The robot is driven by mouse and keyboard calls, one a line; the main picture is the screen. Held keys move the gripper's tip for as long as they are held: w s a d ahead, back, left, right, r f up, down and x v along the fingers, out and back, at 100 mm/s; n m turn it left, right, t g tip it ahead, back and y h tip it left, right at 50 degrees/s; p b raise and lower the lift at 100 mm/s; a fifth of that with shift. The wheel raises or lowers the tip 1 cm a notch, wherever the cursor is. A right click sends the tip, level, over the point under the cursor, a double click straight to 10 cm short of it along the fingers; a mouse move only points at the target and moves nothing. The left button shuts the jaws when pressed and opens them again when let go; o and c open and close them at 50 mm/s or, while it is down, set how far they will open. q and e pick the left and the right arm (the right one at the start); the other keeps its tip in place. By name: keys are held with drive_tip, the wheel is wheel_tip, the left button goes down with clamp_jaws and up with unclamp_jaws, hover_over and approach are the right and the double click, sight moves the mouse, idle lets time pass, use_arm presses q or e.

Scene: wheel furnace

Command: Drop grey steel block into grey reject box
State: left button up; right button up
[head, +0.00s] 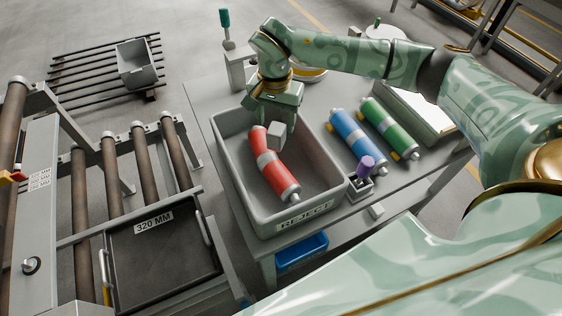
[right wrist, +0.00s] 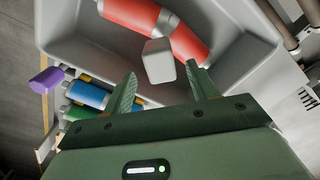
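The grey steel block (head: 276,135) is a small light cube inside the outline of the grey reject box (head: 238,205), which bears a REJECT label. My right gripper (head: 279,118) is over the box, pointing down. In the right wrist view its fingers (right wrist: 163,88) stand apart, with the block (right wrist: 159,62) just beyond their tips and not gripped. The block overlaps a bent red roller (head: 268,163) lying in the box; I cannot tell whether it touches it or is in the air. My left gripper is not in view.
Right of the box, a blue roller (head: 357,140) and a green roller (head: 390,127) lie on the table. A purple-topped piece (head: 365,166) stands close to the box's right corner. A roller conveyor (head: 143,163) and a dark 320 MM plate (head: 160,258) are at left.

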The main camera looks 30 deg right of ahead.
drive_tip(key=shift+r, duration=0.2)
wheel_tip(320, 180, up, 16)
drive_tip(key=p, duration=0.2)
drive_tip(key=shift+p, duration=0.35)
drive_tip(key=shift+f, duration=0.15)
